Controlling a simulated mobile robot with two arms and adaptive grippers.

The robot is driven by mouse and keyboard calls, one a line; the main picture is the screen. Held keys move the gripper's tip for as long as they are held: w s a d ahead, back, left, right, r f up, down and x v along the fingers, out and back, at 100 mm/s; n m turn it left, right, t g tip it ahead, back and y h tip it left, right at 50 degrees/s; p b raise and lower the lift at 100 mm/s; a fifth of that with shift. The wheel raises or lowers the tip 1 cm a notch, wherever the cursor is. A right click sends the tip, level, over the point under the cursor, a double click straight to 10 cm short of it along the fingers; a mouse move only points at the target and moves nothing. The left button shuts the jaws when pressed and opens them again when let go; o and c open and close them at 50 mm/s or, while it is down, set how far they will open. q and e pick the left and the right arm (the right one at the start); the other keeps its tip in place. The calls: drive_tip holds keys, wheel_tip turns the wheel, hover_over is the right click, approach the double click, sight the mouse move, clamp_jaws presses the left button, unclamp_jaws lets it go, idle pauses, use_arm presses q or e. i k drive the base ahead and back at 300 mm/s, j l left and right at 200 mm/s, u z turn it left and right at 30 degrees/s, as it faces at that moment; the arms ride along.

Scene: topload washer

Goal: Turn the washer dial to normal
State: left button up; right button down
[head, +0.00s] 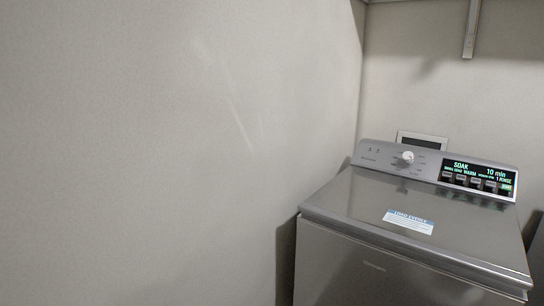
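The topload washer (352,243) stands at the right of the head view, with its grey lid down. The white round dial (407,157) is on the raised control panel (372,156) at the back of the washer. Small marks surround the dial, too small to read. The lit display (478,174) to its right reads SOAK, WARM, 10 min and 1 RINSE. Neither of my grippers shows in the head view, and nothing is seen touching the dial.
A bare wall (150,150) fills the left and centre. A blue and white label (409,222) lies on the lid. A small wall box (422,141) sits behind the panel, and a shelf bracket (470,28) hangs at the upper right. The space above the lid is clear.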

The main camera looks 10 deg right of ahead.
sight(407, 158)
drive_tip(key=z, duration=1.1)
